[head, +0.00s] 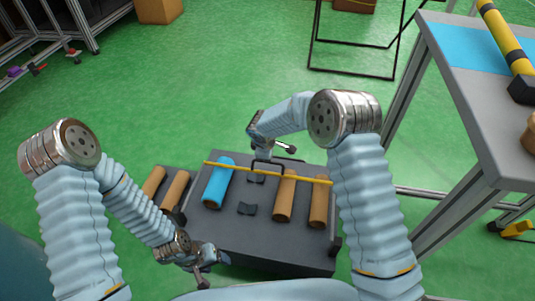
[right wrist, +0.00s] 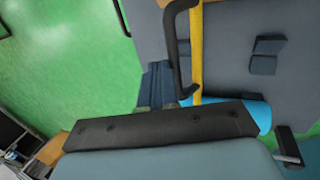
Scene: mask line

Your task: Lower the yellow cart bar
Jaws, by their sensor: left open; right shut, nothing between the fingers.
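The yellow bar (head: 236,168) runs across the low grey cart (head: 245,226) in the head view. A black handle (head: 266,163) is at its middle. The bar (right wrist: 196,50) and black handle (right wrist: 172,45) also show in the right wrist view. My right gripper (head: 280,151) is shut and empty near the handle, on the bar's far side; whether it touches cannot be told. Its fingers show in the right wrist view (right wrist: 156,85), left of the handle. My left gripper (head: 205,272) is open and empty near the cart's near left corner, apart from the bar.
A blue roll (head: 218,184) and brown rolls (head: 285,200) lie on the cart beside small black blocks (head: 247,209). A grey table (head: 483,120) stands at the right. A dark rack (head: 60,30) is at the far left. Green floor is clear behind the cart.

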